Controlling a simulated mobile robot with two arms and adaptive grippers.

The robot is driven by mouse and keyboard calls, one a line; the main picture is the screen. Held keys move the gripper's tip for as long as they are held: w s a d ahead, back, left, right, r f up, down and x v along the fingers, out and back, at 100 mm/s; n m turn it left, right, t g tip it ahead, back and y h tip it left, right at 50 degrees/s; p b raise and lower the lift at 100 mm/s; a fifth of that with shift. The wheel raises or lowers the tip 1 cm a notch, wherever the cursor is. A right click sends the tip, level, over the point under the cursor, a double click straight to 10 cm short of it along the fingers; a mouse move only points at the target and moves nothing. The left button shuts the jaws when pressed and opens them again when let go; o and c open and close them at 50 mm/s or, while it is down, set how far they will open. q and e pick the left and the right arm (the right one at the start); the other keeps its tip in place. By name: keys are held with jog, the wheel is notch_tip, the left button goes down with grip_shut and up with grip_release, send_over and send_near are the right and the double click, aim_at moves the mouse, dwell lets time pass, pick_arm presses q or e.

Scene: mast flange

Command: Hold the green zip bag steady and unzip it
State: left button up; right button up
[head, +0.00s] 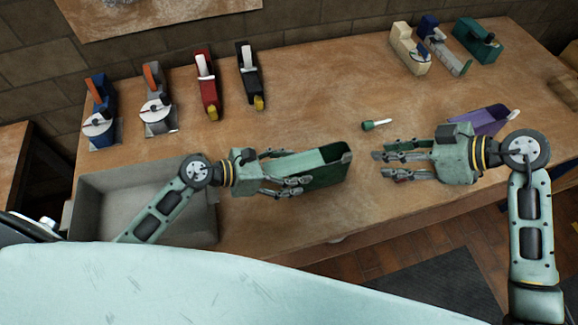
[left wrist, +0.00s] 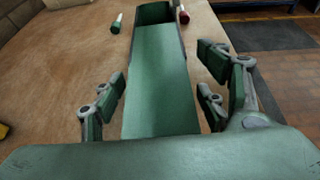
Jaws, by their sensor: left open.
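The green zip bag (head: 325,168) lies on the workbench, near its front edge; it also shows in the left wrist view (left wrist: 160,85). Its far end shows a dark opening, with a small pale part at the corner. My left gripper (head: 291,174) is open, with one finger on each side of the bag's near part. In the left wrist view the fingers (left wrist: 160,102) flank the bag; whether they touch it is unclear. My right gripper (head: 388,163) is open and empty, right of the bag and apart from it, its fingers pointing towards it.
A purple bag (head: 487,121) lies behind my right gripper. A small green-and-white tool (head: 376,124) lies behind the green bag. A grey bin (head: 130,183) stands at left. Tape dispensers (head: 207,85) and similar items line the back. The bench's middle is clear.

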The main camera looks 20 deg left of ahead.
aim_at(319, 169)
pick_arm(q)
jog(key=x, duration=0.7)
